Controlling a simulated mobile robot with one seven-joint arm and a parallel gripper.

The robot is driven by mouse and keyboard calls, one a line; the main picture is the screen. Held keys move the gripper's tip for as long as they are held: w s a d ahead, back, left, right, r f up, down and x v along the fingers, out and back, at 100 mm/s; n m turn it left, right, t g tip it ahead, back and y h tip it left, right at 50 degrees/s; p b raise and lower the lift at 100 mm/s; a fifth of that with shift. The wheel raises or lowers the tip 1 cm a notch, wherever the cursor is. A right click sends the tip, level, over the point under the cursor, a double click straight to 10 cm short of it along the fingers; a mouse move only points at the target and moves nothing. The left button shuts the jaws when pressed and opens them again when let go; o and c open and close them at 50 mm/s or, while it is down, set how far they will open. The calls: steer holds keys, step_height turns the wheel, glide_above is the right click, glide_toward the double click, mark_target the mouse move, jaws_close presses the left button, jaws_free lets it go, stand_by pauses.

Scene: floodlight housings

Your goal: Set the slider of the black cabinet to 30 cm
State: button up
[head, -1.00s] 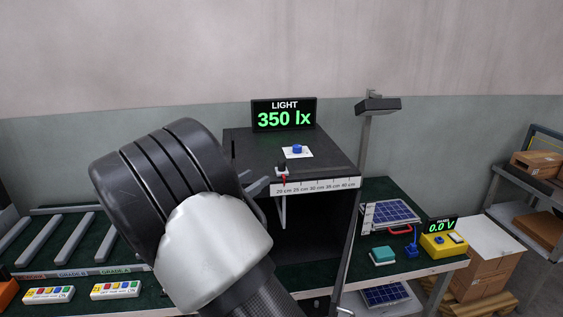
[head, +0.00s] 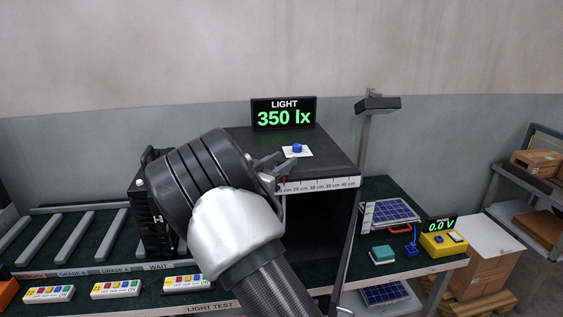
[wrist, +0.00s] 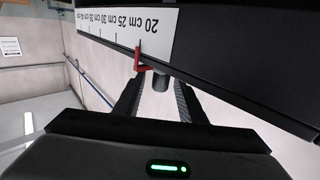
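The black cabinet (head: 325,226) stands on the bench with its front open. A white scale strip (head: 325,184) runs along its top front edge, marked 20 to 40 cm. The slider's red pointer (wrist: 139,60) is at the 20 cm tick in the wrist view; it also shows in the head view (head: 284,181). The slider's dark knob (wrist: 160,83) lies between the fingers of my gripper (wrist: 157,92), with visible gaps beside it. My gripper (head: 278,165) is open at the left end of the scale and partly hides the slider in the head view.
The display (head: 283,114) on the cabinet reads 350 lx. A blue knob (head: 297,148) sits on the cabinet top. A lamp post (head: 366,140) stands just right of the cabinet. A black finned housing (head: 150,210) stands left, behind my arm. A solar panel (head: 393,212) lies farther right.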

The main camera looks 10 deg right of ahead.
mark_target(314, 170)
steer(key=shift+c, duration=0.3)
jaws_close()
steer(key=d+b, duration=0.1)
steer(key=d, duration=0.9)
steer(key=shift+o, duration=0.3)
jaws_free()
steer(key=v, duration=1.7)
steer(key=shift+s+a, duration=0.2)
